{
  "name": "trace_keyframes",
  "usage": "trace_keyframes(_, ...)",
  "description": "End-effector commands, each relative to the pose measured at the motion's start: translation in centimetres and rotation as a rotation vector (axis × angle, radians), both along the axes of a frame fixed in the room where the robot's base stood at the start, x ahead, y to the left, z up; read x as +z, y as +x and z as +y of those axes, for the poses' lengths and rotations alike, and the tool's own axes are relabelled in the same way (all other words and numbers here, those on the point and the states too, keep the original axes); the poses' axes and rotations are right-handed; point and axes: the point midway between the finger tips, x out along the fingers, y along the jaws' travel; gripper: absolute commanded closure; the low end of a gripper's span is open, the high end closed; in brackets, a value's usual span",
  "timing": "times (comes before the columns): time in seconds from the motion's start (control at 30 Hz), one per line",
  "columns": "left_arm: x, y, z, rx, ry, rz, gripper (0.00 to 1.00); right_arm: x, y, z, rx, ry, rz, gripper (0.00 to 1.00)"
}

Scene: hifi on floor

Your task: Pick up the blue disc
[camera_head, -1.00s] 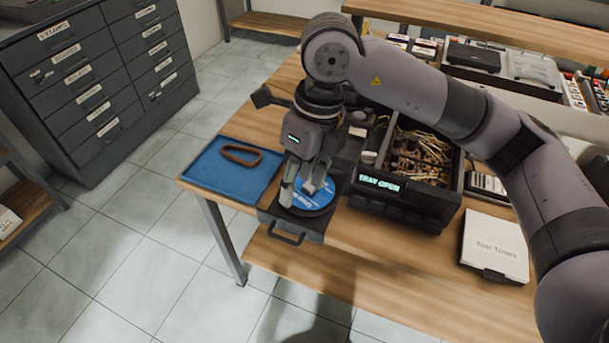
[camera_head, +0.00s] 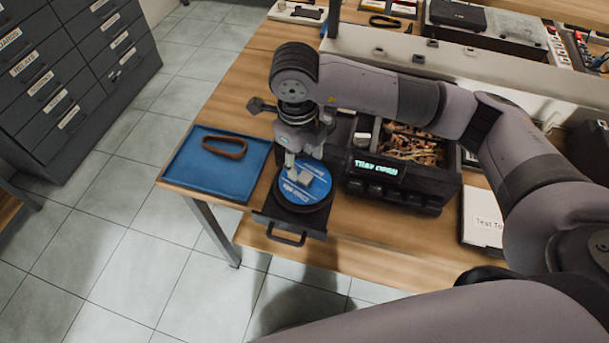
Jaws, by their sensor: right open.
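The blue disc (camera_head: 293,191), with white lettering, lies in a dark pull-out tray (camera_head: 262,218) at the front edge of the wooden table. The tray has a handle at its front. My right gripper (camera_head: 303,172) points down over the disc, with its open fingers close above or at the disc's far part. I cannot tell whether the fingers touch it. The gripper hides part of the disc's far side. My left gripper is not in view.
A blue mat (camera_head: 200,174) with a brown loop (camera_head: 224,147) lies left of the tray. A black device (camera_head: 405,195) reading "TRAY OPEN" stands just right. A white case (camera_head: 481,217) lies further right. Drawers stand at the far left, with clear floor between.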

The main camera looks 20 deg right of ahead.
Motion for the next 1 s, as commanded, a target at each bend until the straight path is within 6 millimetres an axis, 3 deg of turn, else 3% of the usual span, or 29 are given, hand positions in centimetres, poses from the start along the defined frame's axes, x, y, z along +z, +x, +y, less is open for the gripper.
trace_keyframes(0.07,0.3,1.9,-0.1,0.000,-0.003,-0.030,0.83,-0.4,0.0,-0.1,0.000,-0.001,0.001,0.52)
trace_keyframes(0.17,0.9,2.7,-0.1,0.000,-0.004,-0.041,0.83,-1.1,-0.1,-0.1,0.000,-0.002,0.004,0.52)
trace_keyframes(0.33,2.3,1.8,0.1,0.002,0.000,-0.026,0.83,-3.6,-0.4,-0.3,0.000,-0.003,0.005,0.52)
trace_keyframes(0.5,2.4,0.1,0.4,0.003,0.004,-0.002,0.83,-5.5,-0.2,-0.3,0.000,0.000,0.001,0.52)
trace_keyframes(0.77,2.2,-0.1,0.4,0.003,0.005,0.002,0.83,-5.7,-0.2,-0.3,0.001,0.000,0.000,0.52)
trace_keyframes(1.0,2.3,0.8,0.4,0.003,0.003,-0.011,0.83,-5.7,-0.2,-0.3,0.001,0.001,0.001,0.68)
